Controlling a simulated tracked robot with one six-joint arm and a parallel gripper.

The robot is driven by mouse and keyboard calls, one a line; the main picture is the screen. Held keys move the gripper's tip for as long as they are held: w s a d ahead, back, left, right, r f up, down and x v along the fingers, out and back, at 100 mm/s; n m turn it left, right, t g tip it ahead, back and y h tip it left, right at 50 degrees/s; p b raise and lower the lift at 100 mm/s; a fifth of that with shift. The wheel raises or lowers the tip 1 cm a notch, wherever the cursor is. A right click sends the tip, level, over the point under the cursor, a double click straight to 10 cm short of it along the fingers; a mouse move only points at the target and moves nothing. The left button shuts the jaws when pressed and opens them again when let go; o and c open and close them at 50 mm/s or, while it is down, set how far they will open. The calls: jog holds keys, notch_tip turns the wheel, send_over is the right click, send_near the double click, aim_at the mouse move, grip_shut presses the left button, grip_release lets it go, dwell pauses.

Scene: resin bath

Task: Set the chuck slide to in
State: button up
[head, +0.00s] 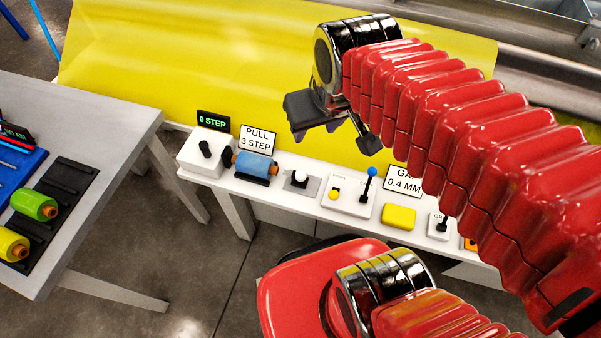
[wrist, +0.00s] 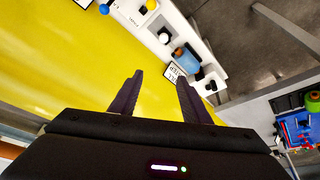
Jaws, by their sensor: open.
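No control carries a readable chuck slide label, so I cannot tell for sure which one it is. A lever with a blue ball (head: 371,172) stands upright on a white plate with a yellow button (head: 334,193). A small white unit with a black lever (head: 442,222) stands further right, its lettering too small to read. A white knob on a grey plate (head: 300,178) sits left of the blue-ball lever. My gripper (head: 347,136) is open and empty, above and behind the shelf, touching nothing; its fingers also show in the wrist view (wrist: 160,80).
The white shelf (head: 265,203) also bears a blue roller (head: 255,164), a black-knobbed box (head: 204,150), a yellow block (head: 398,216) and signs. A yellow sheet (head: 200,60) lies behind. A grey table (head: 110,105) with rollers stands left. My red arm hides the shelf's right end.

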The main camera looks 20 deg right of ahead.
jog(key=w+f+g, duration=0.3)
jog(key=w+f, duration=0.2)
jog(key=f, duration=0.3)
jog(key=n+g, duration=0.1)
send_over(301, 174)
notch_tip(301, 174, down, 7)
jog(key=shift+f, duration=6.85)
jog(key=shift+c, duration=0.3)
grip_shut()
